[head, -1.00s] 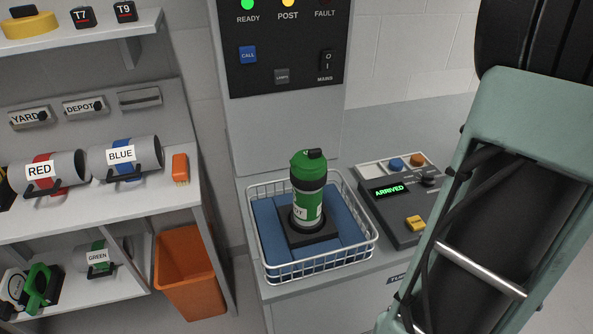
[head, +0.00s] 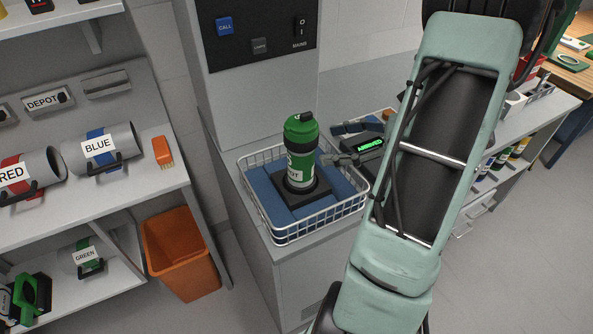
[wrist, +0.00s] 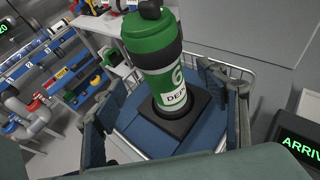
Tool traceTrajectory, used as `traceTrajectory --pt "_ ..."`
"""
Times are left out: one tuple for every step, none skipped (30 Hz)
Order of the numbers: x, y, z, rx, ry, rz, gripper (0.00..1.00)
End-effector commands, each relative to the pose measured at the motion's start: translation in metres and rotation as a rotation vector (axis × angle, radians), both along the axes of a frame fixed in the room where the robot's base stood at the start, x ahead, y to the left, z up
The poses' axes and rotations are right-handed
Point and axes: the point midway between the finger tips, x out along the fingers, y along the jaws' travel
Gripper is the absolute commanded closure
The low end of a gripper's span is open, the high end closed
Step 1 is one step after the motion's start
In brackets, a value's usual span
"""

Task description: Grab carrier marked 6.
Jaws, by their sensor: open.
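A green and white carrier (head: 301,150) with a dark band and black cap stands upright in a black square holder on blue padding in a white wire basket (head: 290,230). In the wrist view the carrier (wrist: 158,65) shows a white mark that looks like a 6 and a label starting "DEP". My gripper (head: 343,143) is open, just right of the carrier in the head view. In the wrist view its fingers stand apart on either side of the carrier, with gaps.
A control box with a lit green display (head: 370,145) is right of the basket, partly behind my gripper. The grey machine panel (head: 255,45) rises behind. Shelves at left hold carriers labelled RED (head: 15,176), BLUE (head: 99,147) and GREEN (head: 86,256). An orange bin (head: 182,255) stands below.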

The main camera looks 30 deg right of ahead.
Motion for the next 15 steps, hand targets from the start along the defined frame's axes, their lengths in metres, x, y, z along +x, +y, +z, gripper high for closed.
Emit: traceTrajectory --pt "0.006 0.008 -0.003 0.001 0.001 0.004 0.33" --pt "0.009 0.011 -0.005 0.001 0.001 0.004 0.33" --pt "0.013 0.015 -0.008 0.001 0.001 0.005 0.33" --pt "0.015 0.018 -0.009 0.000 0.000 0.004 0.33" --pt "0.018 0.020 -0.011 -0.001 0.000 0.004 0.33" --pt "0.020 0.023 -0.012 -0.002 0.001 0.004 0.33" --pt "0.021 0.024 -0.013 -0.002 0.001 0.004 0.33" --pt "0.022 0.025 -0.014 -0.002 0.001 0.004 0.33" --pt "0.023 0.026 -0.015 -0.002 0.002 0.002 0.33" --pt "0.025 0.028 -0.016 -0.002 0.002 0.002 0.33" --pt "0.026 0.030 -0.017 -0.002 0.003 0.002 0.33" --pt "0.029 0.033 -0.020 -0.001 0.003 0.004 0.33" --pt "0.031 0.037 -0.022 -0.001 0.003 0.005 0.33" --pt "0.034 0.040 -0.024 -0.001 0.003 0.006 0.33" --pt "0.038 0.044 -0.027 -0.002 0.003 0.005 0.33"
